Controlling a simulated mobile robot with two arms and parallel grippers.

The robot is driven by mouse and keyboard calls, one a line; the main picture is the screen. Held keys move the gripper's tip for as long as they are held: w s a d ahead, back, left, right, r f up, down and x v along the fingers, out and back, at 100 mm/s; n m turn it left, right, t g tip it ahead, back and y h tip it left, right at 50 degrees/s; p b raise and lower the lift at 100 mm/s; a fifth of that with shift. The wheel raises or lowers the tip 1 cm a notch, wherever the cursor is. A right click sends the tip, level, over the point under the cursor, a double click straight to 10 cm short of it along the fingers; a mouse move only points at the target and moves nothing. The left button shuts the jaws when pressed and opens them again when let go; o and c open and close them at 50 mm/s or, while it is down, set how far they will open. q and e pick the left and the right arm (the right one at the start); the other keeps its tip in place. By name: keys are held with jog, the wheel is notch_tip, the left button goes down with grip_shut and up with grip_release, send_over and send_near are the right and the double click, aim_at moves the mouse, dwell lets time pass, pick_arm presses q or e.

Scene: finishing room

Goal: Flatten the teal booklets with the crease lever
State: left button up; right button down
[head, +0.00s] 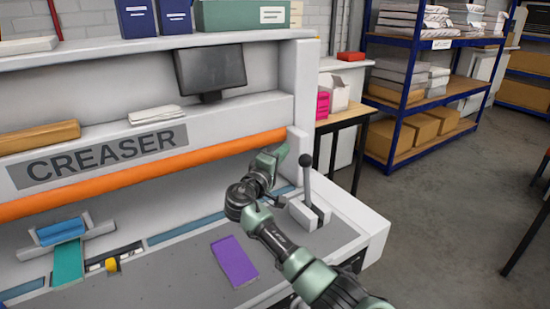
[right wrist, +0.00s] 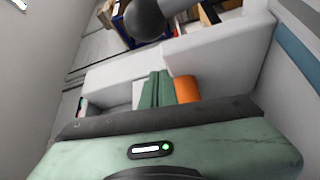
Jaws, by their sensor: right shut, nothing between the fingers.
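The crease lever (head: 307,180) has a black knob on a grey shaft and stands nearly upright in a pale slotted base at the right of the creaser bench. A flat teal piece (head: 68,263), seemingly a booklet, lies under a blue part at the left. My right gripper (head: 281,151) is just left of the lever's knob in the head view, apart from it and empty. In the right wrist view its green fingers (right wrist: 158,78) are together, and the lever's knob (right wrist: 145,20) shows beyond them. My left gripper is out of view.
A purple booklet (head: 234,262) lies on the grey bench top (head: 180,270). An orange bar (head: 150,167) runs along the creaser above the bench. A side table with pink items (head: 323,104) and blue shelving stand at the right.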

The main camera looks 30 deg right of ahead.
aim_at(306, 183)
jog(key=s, duration=0.1)
jog(key=s+p, duration=0.2)
jog(key=s, duration=0.1)
jog(key=shift+d+f, duration=0.4)
jog(key=shift+w, duration=0.1)
